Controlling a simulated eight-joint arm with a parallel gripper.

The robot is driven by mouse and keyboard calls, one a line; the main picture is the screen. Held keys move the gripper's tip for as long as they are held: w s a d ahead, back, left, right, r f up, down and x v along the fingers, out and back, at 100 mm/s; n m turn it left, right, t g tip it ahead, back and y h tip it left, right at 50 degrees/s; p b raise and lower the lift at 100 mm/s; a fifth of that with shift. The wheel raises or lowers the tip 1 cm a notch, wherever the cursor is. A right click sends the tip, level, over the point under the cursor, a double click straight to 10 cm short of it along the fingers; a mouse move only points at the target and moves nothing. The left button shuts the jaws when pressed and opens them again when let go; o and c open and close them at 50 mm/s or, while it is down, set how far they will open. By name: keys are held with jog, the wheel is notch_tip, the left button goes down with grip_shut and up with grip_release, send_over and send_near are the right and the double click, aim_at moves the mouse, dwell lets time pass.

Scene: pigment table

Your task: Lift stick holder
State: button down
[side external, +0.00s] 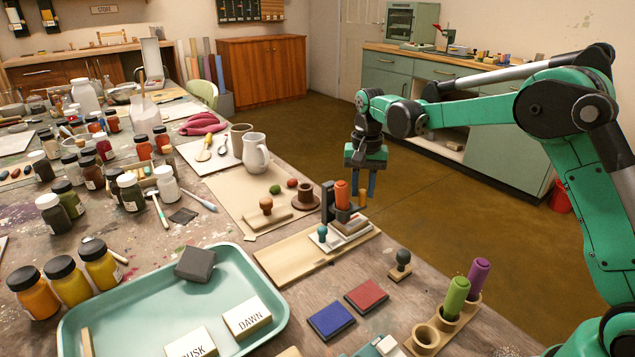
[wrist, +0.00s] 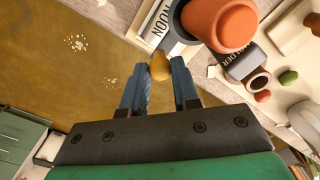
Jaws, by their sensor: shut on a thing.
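My gripper (side external: 363,194) hangs at the table's far right edge, its two blue fingers pointing down. In the wrist view, its fingertips (wrist: 160,72) are shut on a small yellow-orange rounded piece (wrist: 160,66). The orange stick looms large beside the fingers in the wrist view (wrist: 220,25). Another holder, of wooden cups (side external: 426,338), stands front right with a green stick (side external: 456,297) and a purple stick (side external: 478,278). What the yellow-orange piece belongs to is unclear.
Pale blocks with a teal-knobbed stamp (side external: 322,234) lie on a wooden board (side external: 290,262) beside the dark holder. Blue (side external: 331,321) and red (side external: 367,296) pads lie in front. A teal tray (side external: 160,300) is front left. Open floor lies beyond the table edge.

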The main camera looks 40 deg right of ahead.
aim_at(363, 191)
jog(key=shift+r, duration=0.1)
dwell(0.4)
jog(key=shift+r, duration=0.55)
jog(key=c, duration=0.7)
grip_release()
jog(key=shift+o, duration=0.2)
jog(key=shift+r, duration=2.8)
